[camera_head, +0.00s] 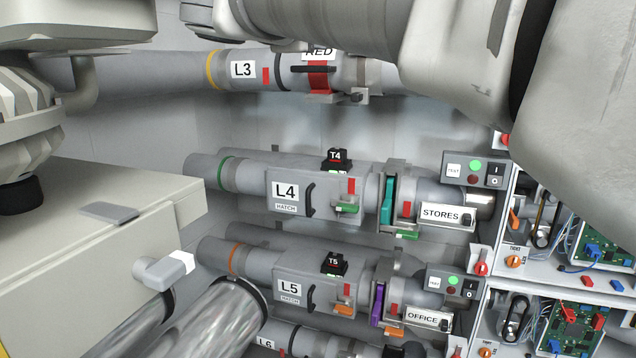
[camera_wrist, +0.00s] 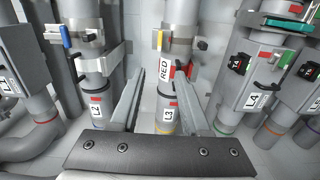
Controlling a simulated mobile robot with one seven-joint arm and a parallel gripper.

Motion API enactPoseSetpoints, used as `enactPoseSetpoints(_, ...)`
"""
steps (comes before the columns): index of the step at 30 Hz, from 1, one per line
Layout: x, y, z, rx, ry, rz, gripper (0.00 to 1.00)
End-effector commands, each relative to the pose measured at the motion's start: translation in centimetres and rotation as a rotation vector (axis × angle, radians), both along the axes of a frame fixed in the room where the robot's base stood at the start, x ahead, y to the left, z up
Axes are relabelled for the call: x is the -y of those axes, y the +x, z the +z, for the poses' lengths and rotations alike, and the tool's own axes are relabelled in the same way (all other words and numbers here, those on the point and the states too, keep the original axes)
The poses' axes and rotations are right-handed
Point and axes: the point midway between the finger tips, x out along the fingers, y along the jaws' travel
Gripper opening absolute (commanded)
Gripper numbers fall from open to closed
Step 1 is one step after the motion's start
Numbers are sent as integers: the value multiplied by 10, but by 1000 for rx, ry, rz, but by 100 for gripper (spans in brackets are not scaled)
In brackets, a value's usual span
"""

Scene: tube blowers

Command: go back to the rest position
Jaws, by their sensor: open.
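My gripper (camera_wrist: 161,82) shows in the wrist view with its two fingers apart and nothing between them. Beyond the fingers is the L3 tube (camera_wrist: 165,112), with its white label, yellow ring and red part marked RED. In the head view my arm crosses the top right and covers part of the wall. The L3 tube (camera_head: 150,72) runs just below the arm there. I cannot tell from these views whether the fingers touch any tube.
The L4 tube (camera_head: 240,178) and L5 tube (camera_head: 255,262) run below L3, with hatches and handles. Panels with circuit boards (camera_head: 605,240) stand at the right. A beige cabinet (camera_head: 70,260) fills the lower left. The L2 tube (camera_wrist: 97,110) stands left of the fingers.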

Motion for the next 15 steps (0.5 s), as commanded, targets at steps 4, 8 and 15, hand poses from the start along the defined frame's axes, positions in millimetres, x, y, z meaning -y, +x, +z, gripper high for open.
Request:
enactPoseSetpoints(4, 39, -13, -45, -104, 111, -46, 46)
enactPoseSetpoints(8, 80, -37, -107, -232, 281, -106, 46)
enactPoseSetpoints(15, 134, -103, -221, -422, 648, -252, 46)
